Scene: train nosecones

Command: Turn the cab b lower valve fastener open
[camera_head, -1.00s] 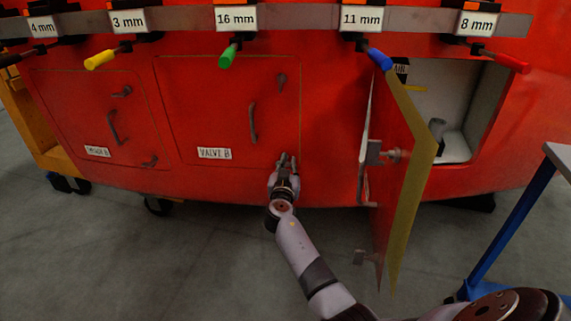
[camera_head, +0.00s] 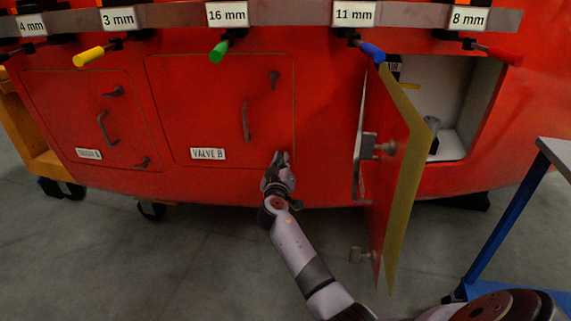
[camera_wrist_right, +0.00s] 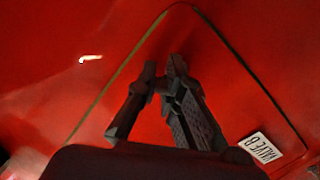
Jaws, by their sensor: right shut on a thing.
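The VALVE B panel (camera_head: 200,105) is a red door closed flush in the red nosecone. It has a curved handle (camera_head: 245,120) and a small dark upper fastener (camera_head: 274,78) at its top right. My right gripper (camera_head: 279,156) is at the panel's lower right corner, where it covers the lower valve fastener. In the right wrist view the fingers (camera_wrist_right: 163,70) converge at the panel's corner, shut on the lower fastener, which they mostly hide. My left gripper is not in view.
An open door (camera_head: 400,170) with a yellow edge sticks out to the right of my right arm. A rail above carries tools with coloured handles, such as the green one (camera_head: 218,51). A blue-legged table (camera_head: 510,220) stands at the right. Floor below is clear.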

